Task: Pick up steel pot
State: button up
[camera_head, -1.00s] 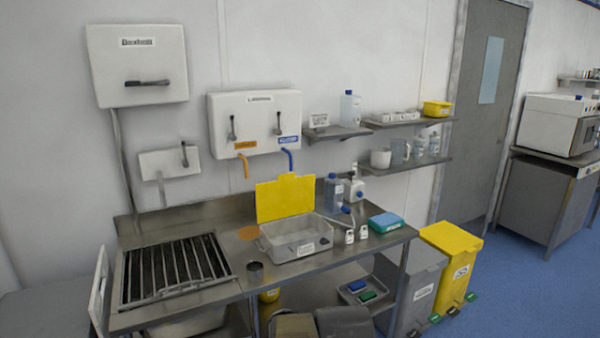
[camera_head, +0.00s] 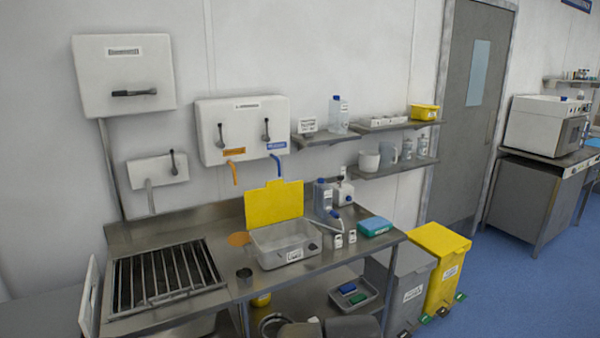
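My gripper is not recognisable in the picture. Rounded dark grey shapes at the bottom edge look like parts of my arm, but they are cut off by the frame.
Left of the pot is a sink with a black grate (camera_head: 165,278). Right of it are a grey basin (camera_head: 285,245) with a raised yellow lid, bottles, and a blue box (camera_head: 375,227). Grey and yellow bins (camera_head: 441,265) stand at the counter's right end. Blue floor is free at right.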

aim_at(245, 276)
jog(key=i+j+u, duration=0.2)
jog(key=i+u, duration=0.7)
jog(key=k+j, duration=0.05)
